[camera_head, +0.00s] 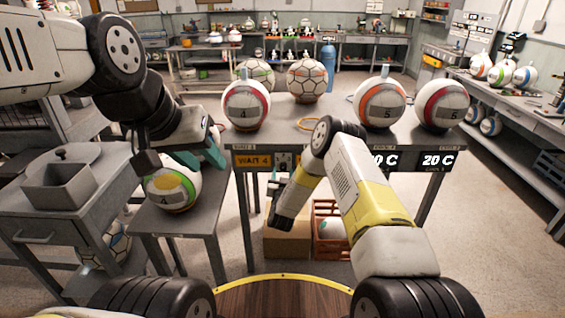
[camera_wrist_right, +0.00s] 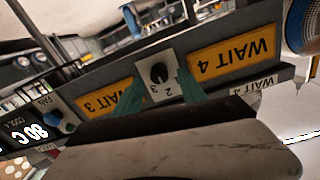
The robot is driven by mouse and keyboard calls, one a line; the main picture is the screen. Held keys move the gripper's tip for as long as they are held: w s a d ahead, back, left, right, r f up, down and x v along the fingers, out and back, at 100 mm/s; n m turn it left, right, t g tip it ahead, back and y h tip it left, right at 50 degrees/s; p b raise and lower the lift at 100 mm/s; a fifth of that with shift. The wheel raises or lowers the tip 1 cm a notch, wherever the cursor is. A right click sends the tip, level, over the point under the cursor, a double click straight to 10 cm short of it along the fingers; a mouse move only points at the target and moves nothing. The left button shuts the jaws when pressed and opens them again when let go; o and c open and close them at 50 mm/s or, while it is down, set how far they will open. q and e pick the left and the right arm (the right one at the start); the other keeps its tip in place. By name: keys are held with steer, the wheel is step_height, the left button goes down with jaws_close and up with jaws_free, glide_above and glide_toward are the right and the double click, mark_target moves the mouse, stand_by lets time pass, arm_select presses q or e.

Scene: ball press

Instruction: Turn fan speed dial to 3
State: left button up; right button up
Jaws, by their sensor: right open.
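A black dial (camera_wrist_right: 158,73) sits on a pale plate with the numerals 2 and 3 beside it, seen upside down in the right wrist view. In the head view this plate (camera_head: 283,161) is on the table's front panel. My right gripper (camera_wrist_right: 156,82) is open, with one teal finger on each side of the dial. Contact with the dial cannot be told. A blue knob (camera_wrist_right: 54,117) is on the same panel near a "FAN" label. My left gripper (camera_head: 203,154) has teal fingers over a striped ball (camera_head: 173,188); whether it is open is unclear.
Several balls stand on the table (camera_head: 320,122). A box (camera_head: 286,243) and a red crate (camera_head: 327,208) are underneath. A grey cabinet (camera_head: 62,212) stands left.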

mark_target(283, 167)
steer(key=shift+w+d, duration=0.1)
steer(key=shift+w, duration=1.15)
jaws_close()
steer(key=shift+m, duration=0.3)
steer(key=m, duration=0.4)
steer(key=shift+m, duration=2.7)
